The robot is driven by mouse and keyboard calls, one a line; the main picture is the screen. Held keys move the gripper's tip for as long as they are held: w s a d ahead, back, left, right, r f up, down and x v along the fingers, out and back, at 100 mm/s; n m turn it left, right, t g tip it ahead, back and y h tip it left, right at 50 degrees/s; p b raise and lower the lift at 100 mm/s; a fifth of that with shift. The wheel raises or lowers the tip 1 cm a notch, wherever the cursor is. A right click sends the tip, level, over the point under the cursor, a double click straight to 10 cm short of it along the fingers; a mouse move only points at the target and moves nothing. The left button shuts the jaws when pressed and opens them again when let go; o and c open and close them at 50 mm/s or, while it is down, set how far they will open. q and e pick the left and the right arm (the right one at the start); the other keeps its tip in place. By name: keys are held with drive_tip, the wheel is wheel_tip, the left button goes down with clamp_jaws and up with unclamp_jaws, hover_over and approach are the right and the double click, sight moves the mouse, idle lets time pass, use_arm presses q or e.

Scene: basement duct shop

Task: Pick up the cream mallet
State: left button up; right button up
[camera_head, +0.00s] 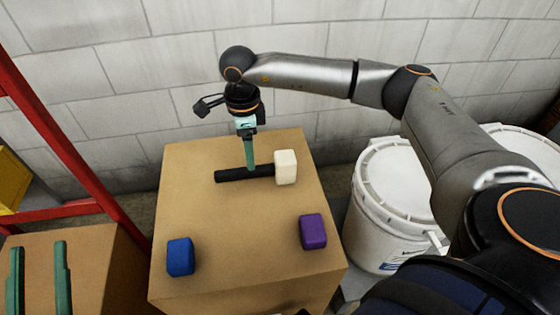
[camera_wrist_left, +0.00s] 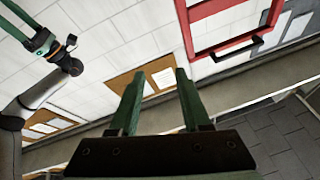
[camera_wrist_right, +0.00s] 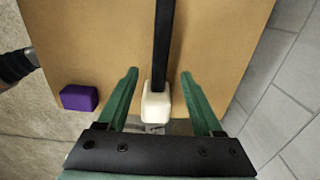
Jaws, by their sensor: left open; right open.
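The cream mallet lies on top of a cardboard box (camera_head: 205,215). Its block-shaped cream head (camera_head: 286,167) is at the right and its black handle (camera_head: 228,175) runs left. My right gripper (camera_head: 250,167) points down at the handle, close to the head. In the right wrist view the open fingers (camera_wrist_right: 160,72) stand on either side of the mallet, with the cream head (camera_wrist_right: 156,103) between them and a gap on each side. Whether the fingertips are level with the handle is hard to tell. My left gripper (camera_head: 38,246) is open and empty at the lower left, away from the mallet.
A blue block (camera_head: 180,256) and a purple block (camera_head: 313,231) sit near the box's front corners. White buckets (camera_head: 388,205) stand right of the box. A red frame (camera_head: 75,145) stands at left. A block wall (camera_head: 180,40) is behind.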

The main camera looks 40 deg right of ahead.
sight(251, 173)
wheel_tip(251, 173, down, 4)
drive_tip(key=shift+r+b, duration=0.1)
drive_tip(key=shift+b, duration=0.25)
wheel_tip(251, 173, down, 4)
drive_tip(key=shift+r+b, duration=0.1)
drive_tip(key=shift+b, duration=0.55)
use_arm(q)
drive_tip(key=s+d+r+m+t+h, duration=0.1)
drive_tip(key=s+r+m+h, duration=0.4)
drive_tip(key=s+r+h, duration=0.1)
wheel_tip(251, 173, up, 2)
drive_tip(key=shift+r+m+h, duration=0.25)
drive_tip(key=shift+m+h, duration=0.05)
drive_tip(key=shift+h, duration=0.4)
use_arm(e)
drive_tip(key=shift+f, duration=0.45)
drive_tip(key=shift+c, duration=0.4)
use_arm(q)
drive_tip(key=shift+w, duration=0.1)
use_arm(e)
clamp_jaws()
